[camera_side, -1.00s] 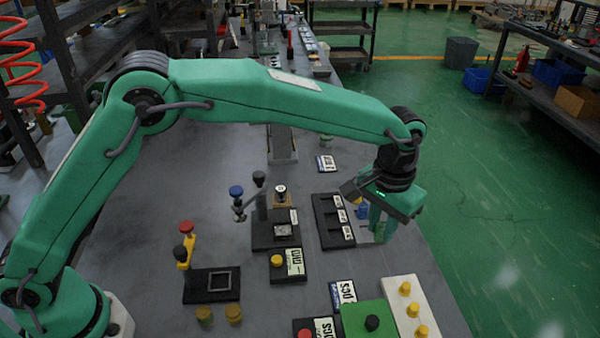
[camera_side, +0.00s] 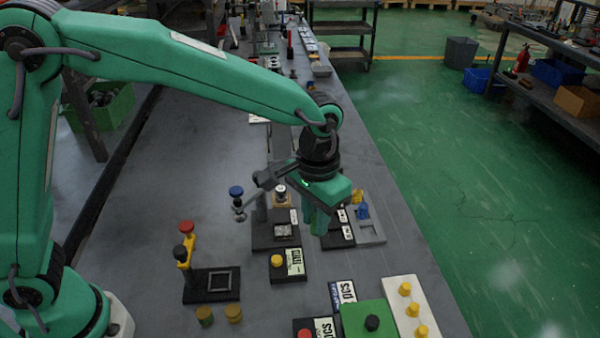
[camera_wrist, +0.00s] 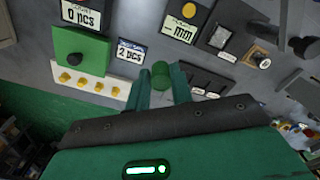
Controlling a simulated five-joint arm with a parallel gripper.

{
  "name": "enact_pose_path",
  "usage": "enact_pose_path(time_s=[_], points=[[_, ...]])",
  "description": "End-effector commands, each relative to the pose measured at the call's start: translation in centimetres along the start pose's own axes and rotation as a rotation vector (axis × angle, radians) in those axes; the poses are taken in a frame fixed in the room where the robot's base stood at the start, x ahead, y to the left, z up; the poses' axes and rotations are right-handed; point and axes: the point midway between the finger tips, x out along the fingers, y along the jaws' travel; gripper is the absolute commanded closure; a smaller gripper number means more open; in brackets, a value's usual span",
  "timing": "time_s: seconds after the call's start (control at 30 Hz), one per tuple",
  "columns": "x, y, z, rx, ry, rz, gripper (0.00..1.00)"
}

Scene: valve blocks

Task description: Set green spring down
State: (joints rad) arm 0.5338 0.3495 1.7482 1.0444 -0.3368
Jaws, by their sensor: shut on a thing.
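My gripper (camera_side: 318,230) points down, with its fingers in front of the left part of a black slotted tray (camera_side: 348,243) in the side view. In the wrist view, my gripper (camera_wrist: 162,88) is shut on the green spring (camera_wrist: 160,70), a short green cylinder between the two green fingers. In the side view the fingers hide the spring. I cannot tell how high it is above the tray. The black tray also shows in the wrist view (camera_wrist: 205,75), with white labels beside its slots.
Left of my gripper stands a black fixture (camera_side: 262,240) with a blue-knobbed lever (camera_side: 236,192). A grey tray (camera_side: 372,234) with blue and yellow pieces lies to the right. A green block with a black knob (camera_side: 368,318) and a white strip with yellow pegs (camera_side: 408,290) are nearer.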

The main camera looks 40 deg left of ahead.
Motion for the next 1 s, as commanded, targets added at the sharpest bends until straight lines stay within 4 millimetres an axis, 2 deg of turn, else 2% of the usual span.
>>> enact_pose_path(time_s=[0.2, 0.4, 0.77, 1.0], points=[[-0.1, -2.1, 3.2, -0.002, 0.001, 0.0, 0.99], [0.1, -2.9, 4.6, 0.0, 0.0, 0.0, 0.99], [0.4, -3.5, 4.5, -0.003, 0.0, 0.0, 0.99], [2.1, -5.8, 3.0, -0.006, -0.002, 0.0, 0.99]])
